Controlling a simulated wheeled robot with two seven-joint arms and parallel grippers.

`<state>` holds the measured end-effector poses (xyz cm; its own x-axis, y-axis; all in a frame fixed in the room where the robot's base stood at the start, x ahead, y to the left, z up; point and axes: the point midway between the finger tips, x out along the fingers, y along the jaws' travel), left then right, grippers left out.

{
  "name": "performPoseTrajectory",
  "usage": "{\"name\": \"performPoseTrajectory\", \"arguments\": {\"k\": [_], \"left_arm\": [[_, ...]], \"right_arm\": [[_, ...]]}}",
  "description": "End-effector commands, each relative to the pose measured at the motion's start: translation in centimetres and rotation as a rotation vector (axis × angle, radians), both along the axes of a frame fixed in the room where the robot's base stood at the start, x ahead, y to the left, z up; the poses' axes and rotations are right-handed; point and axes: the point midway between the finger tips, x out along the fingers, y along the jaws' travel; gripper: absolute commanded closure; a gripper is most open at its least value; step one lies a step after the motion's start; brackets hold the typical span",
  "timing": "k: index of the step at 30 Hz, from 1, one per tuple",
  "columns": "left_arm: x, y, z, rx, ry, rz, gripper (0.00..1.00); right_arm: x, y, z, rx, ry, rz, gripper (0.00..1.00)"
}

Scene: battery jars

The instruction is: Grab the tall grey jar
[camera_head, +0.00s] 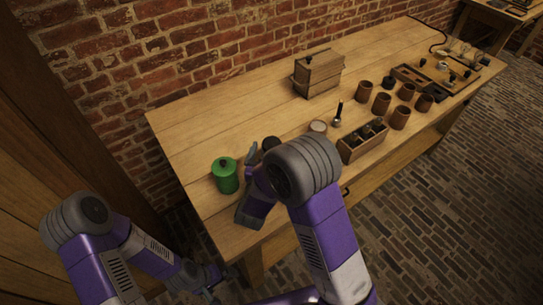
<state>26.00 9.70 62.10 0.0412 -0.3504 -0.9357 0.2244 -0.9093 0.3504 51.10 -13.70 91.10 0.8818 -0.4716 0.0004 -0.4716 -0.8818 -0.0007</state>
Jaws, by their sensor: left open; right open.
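I cannot clearly make out the tall grey jar. A small grey shape (252,152) and a dark round top (271,143) show just behind my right gripper, and my arm hides most of what stands there. My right gripper (254,172) is over the near left part of the table, beside the green lidded jar (225,175), and is open. My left gripper (211,288) is low at the bottom of the view, off the table's near left corner, and is open with nothing seen in it.
The wooden table (200,125) has a lidded wooden box (318,73) at the back. A compartment box (362,141), a pale round-topped pot (318,127), a dark upright tool (338,114) and several brown cups (381,103) stand to the right. The back left tabletop is clear.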

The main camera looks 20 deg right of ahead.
Motion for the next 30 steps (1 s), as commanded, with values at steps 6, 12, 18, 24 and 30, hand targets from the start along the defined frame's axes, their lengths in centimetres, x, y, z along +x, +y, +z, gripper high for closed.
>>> {"name": "performPoseTrajectory", "arguments": {"k": [6, 12, 18, 24, 30], "left_arm": [[0.0, 0.0, -0.7, 0.000, -0.001, 0.000, 0.00], [0.0, 0.0, -0.7, 0.000, -0.001, 0.000, 0.00], [0.0, 0.0, -0.7, 0.000, -0.001, 0.000, 0.00], [0.0, 0.0, -0.7, 0.000, -0.001, 0.000, 0.00], [0.0, 0.0, -0.7, 0.000, -0.001, 0.000, 0.00]], "right_arm": [[2.7, -1.5, -0.1, 0.000, -0.002, -0.004, 0.07], [3.1, -1.7, -0.1, 0.000, 0.000, -0.002, 0.07], [3.1, -1.6, -0.1, 0.000, -0.001, -0.002, 0.22], [3.1, -1.6, -0.1, 0.000, -0.001, -0.001, 0.53], [3.1, -1.6, -0.1, 0.000, 0.000, -0.002, 0.83]]}}
